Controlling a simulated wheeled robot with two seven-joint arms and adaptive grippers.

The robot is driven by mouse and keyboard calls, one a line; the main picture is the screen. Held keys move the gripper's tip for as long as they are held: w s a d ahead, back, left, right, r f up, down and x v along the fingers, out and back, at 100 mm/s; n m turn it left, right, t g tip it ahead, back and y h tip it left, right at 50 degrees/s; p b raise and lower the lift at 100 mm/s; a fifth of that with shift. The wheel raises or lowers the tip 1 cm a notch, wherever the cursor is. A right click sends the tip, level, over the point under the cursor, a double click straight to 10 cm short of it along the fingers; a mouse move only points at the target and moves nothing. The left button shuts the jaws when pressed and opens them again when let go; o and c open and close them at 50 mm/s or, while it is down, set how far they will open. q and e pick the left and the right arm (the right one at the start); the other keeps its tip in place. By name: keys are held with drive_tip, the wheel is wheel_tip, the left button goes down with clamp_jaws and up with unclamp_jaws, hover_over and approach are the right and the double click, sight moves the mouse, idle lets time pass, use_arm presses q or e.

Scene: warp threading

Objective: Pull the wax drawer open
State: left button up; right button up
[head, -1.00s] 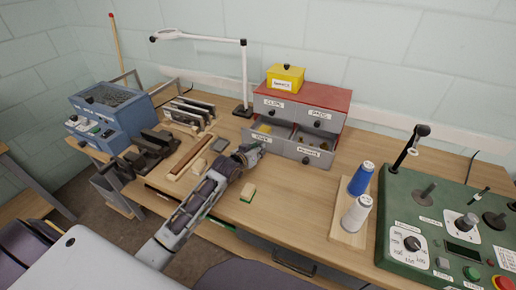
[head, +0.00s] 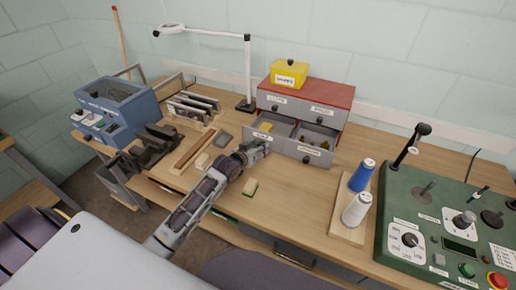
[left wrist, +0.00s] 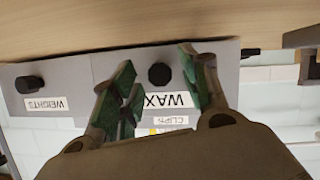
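The wax drawer (head: 266,136) is the lower left drawer of a grey unit with a red top. Its front stands out from the unit and a yellow block (head: 266,127) shows inside. In the left wrist view, upside down, its front carries a WAX label (left wrist: 168,100) and a black knob (left wrist: 160,75). My left gripper (head: 264,147) is at this front, and its green fingertips (left wrist: 160,82) are spread on either side of the knob, with gaps visible. In the head view my gripper hides the knob. My right gripper is not in view.
The weights drawer (head: 312,153) beside it also stands out, with brown pieces inside. A yellow box (head: 288,74) sits on the unit. Thread spools (head: 357,208) and a green control panel (head: 440,225) are to the right.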

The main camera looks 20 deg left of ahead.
use_arm(q)
drive_tip(key=shift+s, duration=0.1)
drive_tip(key=shift+s+r, duration=0.1)
drive_tip(key=shift+v, duration=5.8)
drive_tip(key=shift+s, duration=0.1)
